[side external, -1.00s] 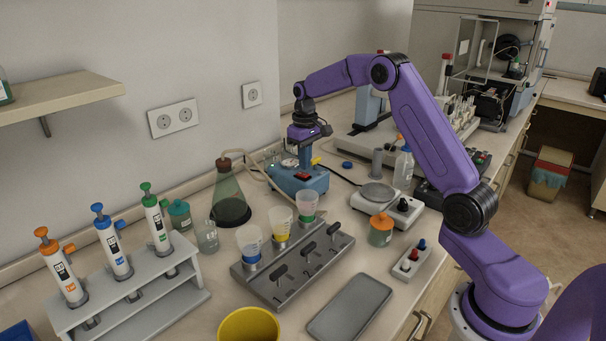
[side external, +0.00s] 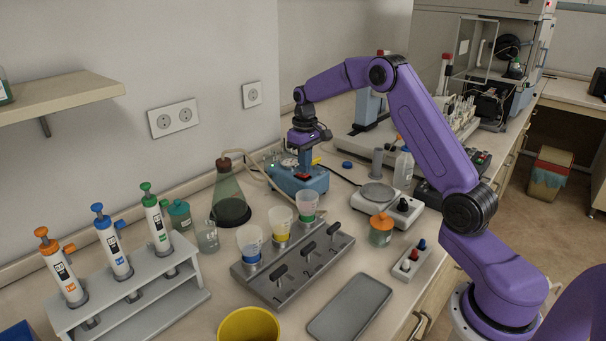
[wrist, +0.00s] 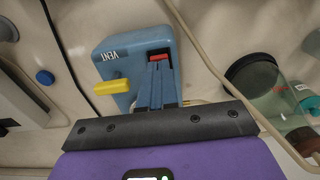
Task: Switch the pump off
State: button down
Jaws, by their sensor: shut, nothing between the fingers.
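The pump is a blue box (side external: 313,186) near the wall, and it also shows in the wrist view (wrist: 125,48). A red rocker switch (wrist: 159,57) is set in its top, partly hidden by my fingers. A yellow lever (wrist: 112,87) stands out beside the word VENT. My gripper (side external: 303,173) points down over the pump's top. In the wrist view its fingers (wrist: 158,66) are together and empty, with the tips at the red switch. I cannot tell whether they touch it or which way the rocker is tipped.
A conical flask (side external: 230,195) stands left of the pump, joined to it by a hose. A rack with cups (side external: 290,265) is in front. A stirrer plate (side external: 378,194) stands to the right. A blue cap (wrist: 45,77) lies beside the pump.

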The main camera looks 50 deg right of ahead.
jog(key=shift+f, duration=0.6)
dwell(0.3)
jog(key=shift+r, duration=3.55)
jog(key=shift+a, duration=0.1)
jog(key=s+a+r+n, duration=0.3)
jog(key=s+a+n, duration=0.3)
jog(key=s+a, duration=1.35)
jog(key=s+f+n, duration=0.2)
jog(key=s+n, duration=0.1)
jog(key=s, duration=0.7)
jog(key=s+f+n, duration=0.2)
jog(key=s+n, duration=0.1)
jog(key=s, duration=0.8)
jog(key=shift+s+a+n, duration=0.2)
jog(key=shift+a+n, duration=0.05)
jog(key=shift+n, duration=0.05)
